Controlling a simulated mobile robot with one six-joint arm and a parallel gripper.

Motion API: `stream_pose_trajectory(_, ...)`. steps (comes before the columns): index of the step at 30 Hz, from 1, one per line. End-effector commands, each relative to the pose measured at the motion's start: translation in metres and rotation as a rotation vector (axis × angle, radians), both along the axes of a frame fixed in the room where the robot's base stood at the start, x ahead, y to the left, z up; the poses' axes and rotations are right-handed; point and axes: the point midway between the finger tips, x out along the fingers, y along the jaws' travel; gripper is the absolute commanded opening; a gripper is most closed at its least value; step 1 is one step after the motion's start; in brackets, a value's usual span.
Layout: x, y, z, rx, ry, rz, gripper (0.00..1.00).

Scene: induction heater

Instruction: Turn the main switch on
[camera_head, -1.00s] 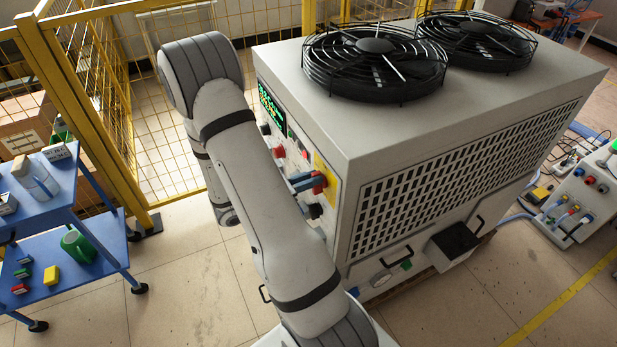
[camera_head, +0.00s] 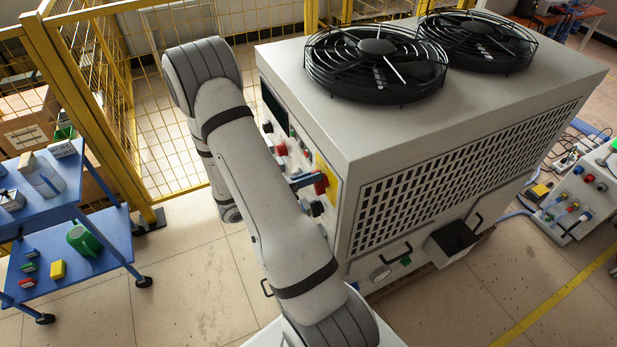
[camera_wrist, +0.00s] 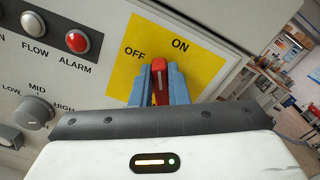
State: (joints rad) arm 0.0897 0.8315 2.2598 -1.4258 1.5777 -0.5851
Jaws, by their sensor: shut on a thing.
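The main switch has a red handle (camera_wrist: 160,78) on a yellow plate (camera_wrist: 203,68) marked OFF and ON in the wrist view. My gripper (camera_wrist: 159,86) is shut on this handle, with one blue finger on each side. The handle's tip points between the OFF and ON labels. In the head view the red switch (camera_head: 320,186) shows on the machine's front panel, with my gripper (camera_head: 305,181) at it. My arm hides part of the panel. The display (camera_head: 273,105) is dark.
A red ALARM lamp (camera_wrist: 77,41) and a LOW-MID-HIGH knob (camera_wrist: 35,111) sit left of the switch. The grey machine (camera_head: 400,130) carries fans on top. A blue cart (camera_head: 105,250) and yellow fence (camera_head: 95,120) stand left. Floor (camera_head: 190,290) between cart and machine is clear.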

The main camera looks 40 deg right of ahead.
Motion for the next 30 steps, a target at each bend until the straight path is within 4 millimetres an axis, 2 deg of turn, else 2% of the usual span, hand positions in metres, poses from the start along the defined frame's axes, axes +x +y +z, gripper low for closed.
stream_pose_trajectory(4,0.0,-0.001,0.0,0.0,-0.001,-0.001,0.0)
stream_pose_trajectory(5,0.0,-0.001,0.0,0.0,-0.001,-0.001,0.16)
stream_pose_trajectory(12,0.0,-0.001,0.0,0.0,-0.002,0.0,0.36)
stream_pose_trajectory(22,0.002,0.005,-0.001,-0.001,-0.002,0.003,0.36)
stream_pose_trajectory(30,0.013,0.046,-0.003,0.0,-0.004,0.005,0.36)
